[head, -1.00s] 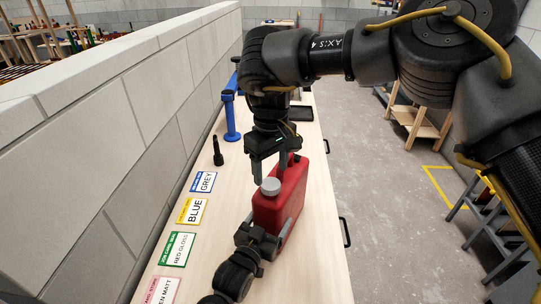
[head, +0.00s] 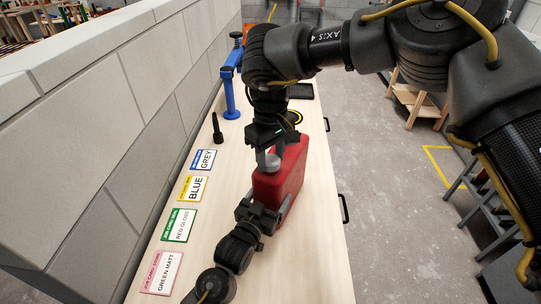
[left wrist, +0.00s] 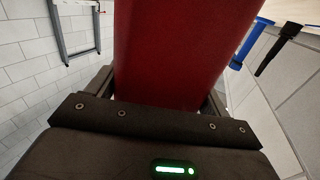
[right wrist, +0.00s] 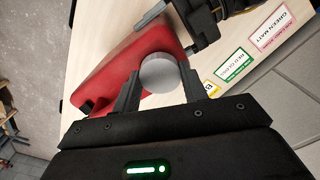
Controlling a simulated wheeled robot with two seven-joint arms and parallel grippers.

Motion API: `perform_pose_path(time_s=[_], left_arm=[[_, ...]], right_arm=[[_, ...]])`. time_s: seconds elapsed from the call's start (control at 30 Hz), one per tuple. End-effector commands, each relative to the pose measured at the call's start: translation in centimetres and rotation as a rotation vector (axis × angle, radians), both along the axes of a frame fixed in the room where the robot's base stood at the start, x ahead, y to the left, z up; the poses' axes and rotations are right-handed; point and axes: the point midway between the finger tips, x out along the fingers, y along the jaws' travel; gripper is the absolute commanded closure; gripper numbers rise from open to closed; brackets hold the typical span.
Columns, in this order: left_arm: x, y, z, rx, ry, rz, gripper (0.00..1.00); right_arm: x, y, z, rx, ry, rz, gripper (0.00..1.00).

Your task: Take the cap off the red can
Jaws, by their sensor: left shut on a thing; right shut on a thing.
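The red can (head: 285,178) stands upright on the bench, and its grey cap (head: 272,162) is on the top at the near left. My left gripper (head: 271,209) is shut on the body of the can from the near side. In the left wrist view the red can (left wrist: 180,55) fills the space between the fingers. My right gripper (head: 267,158) points down from above and is shut on the cap. In the right wrist view the round grey cap (right wrist: 159,72) sits between the two fingertips, with the red can (right wrist: 125,62) behind it.
A black tool (head: 217,130) and a blue stand (head: 230,95) are farther back. A wall (head: 140,110) borders the left side.

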Motion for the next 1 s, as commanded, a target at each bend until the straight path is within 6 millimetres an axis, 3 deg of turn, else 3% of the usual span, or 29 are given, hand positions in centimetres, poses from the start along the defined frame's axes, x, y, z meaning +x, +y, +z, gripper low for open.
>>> perform_pose_path(time_s=[0.13,0.27,1.0], left_arm=[[0.00,0.02,-0.03,0.000,0.001,0.000,0.84],[0.00,0.02,-0.03,0.000,0.001,0.000,0.84],[-0.02,0.03,-0.03,0.001,0.001,0.000,0.84]], right_arm=[[0.04,-0.02,0.03,0.001,-0.001,0.032,0.85],[0.04,0.01,0.06,0.002,0.000,0.223,0.85],[0.14,-0.04,0.22,-0.002,0.000,2.077,0.85]])
